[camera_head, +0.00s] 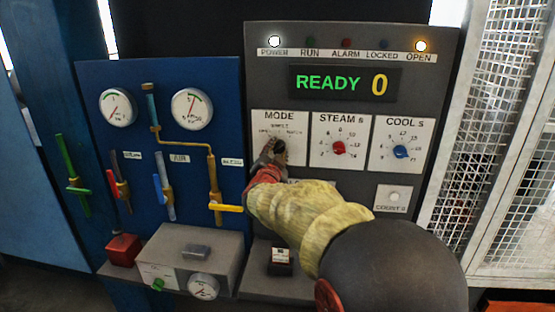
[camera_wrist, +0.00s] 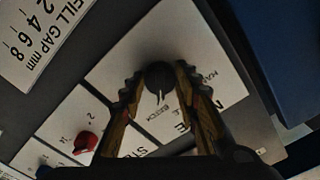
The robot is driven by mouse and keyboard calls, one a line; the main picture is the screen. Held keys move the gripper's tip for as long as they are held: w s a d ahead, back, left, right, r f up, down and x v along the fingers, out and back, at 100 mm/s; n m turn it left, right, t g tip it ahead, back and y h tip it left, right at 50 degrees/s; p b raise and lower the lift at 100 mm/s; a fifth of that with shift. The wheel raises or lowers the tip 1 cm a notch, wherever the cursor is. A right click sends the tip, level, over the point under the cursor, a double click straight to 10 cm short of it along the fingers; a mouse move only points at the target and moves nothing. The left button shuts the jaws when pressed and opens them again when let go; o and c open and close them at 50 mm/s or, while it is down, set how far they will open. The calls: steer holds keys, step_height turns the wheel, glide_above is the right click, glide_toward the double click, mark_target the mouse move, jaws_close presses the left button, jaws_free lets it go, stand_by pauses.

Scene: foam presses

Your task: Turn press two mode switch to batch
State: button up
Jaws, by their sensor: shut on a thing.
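The mode switch is a dark round knob (camera_wrist: 158,74) on a white MODE plate (camera_head: 291,124). In the wrist view it sits between the two fingertips of my gripper (camera_wrist: 158,80), which are closed on its sides. A pale pointer mark on the knob points down in that view, roughly toward the printed word BATCH. Small mode labels stand above the knob. No press number is readable.
The display (camera_head: 344,83) reads READY 0. The POWER lamp (camera_head: 275,41) and OPEN lamp (camera_head: 420,46) are lit. A red STEAM knob (camera_head: 338,148) and blue COOL knob (camera_head: 400,151) sit to the right. A blue panel (camera_head: 104,82) with gauges and valves stands left, mesh right.

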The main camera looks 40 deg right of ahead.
steer(key=shift+m+b, duration=0.5)
steer(key=shift+m, duration=0.1)
steer(key=shift+r, duration=0.1)
steer(key=o, duration=1.2)
steer(key=shift+c, duration=0.2)
steer(key=shift+a, duration=0.15)
steer(key=v, duration=1.1)
steer(key=shift+s+a, duration=0.25)
steer(key=shift+s, duration=0.1)
